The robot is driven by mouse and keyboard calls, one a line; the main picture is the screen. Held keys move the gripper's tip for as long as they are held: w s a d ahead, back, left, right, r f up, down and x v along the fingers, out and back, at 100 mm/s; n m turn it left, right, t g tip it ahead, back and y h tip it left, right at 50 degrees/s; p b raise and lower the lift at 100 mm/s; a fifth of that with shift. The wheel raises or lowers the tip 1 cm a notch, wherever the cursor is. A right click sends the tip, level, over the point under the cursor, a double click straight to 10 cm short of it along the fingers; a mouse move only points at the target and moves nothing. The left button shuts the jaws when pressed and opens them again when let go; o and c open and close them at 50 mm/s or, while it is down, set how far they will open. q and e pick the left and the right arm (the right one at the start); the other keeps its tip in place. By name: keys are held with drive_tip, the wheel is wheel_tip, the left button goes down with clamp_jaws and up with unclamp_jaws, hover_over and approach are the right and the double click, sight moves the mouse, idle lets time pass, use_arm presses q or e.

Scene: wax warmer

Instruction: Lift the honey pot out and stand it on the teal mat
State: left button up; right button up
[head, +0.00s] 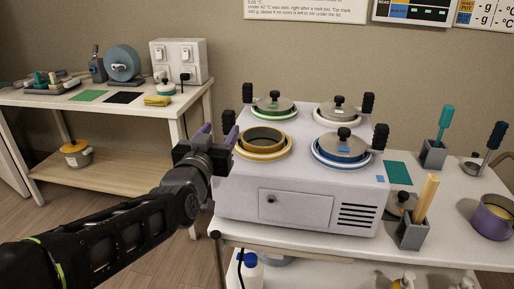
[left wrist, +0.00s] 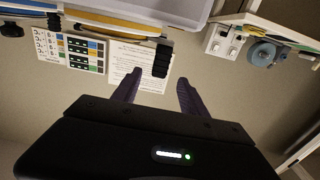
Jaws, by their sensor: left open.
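The pot with the yellow rim (head: 262,143), which I take for the honey pot, sits in the front left well of the white warmer (head: 235,197), with no lid on it. Its black handle (head: 228,122) stands up at its left side; a black handle (left wrist: 162,60) also shows in the left wrist view, just beyond the fingertips. My left gripper (head: 205,138) is open and empty beside the warmer's left edge, close to the handle. The teal mat (head: 398,173) lies bare on the table right of the warmer. My right gripper is not in view.
Three lidded pots, green-rimmed (head: 274,104), white (head: 338,111) and blue-rimmed (head: 341,148), fill the other wells, with upright black handles. Grey holders (head: 433,153) with upright tools stand near the mat. A purple pot (head: 493,217) sits far right. A side table (head: 130,100) is left.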

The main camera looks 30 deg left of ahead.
sight(227, 120)
use_arm(q)
drive_tip(key=shift+x, duration=1.4)
drive_tip(key=p+x, duration=0.1)
drive_tip(key=x, duration=0.4)
drive_tip(key=shift+a, duration=0.1)
clamp_jaws()
drive_tip(key=shift+r, duration=0.1)
idle(0.9)
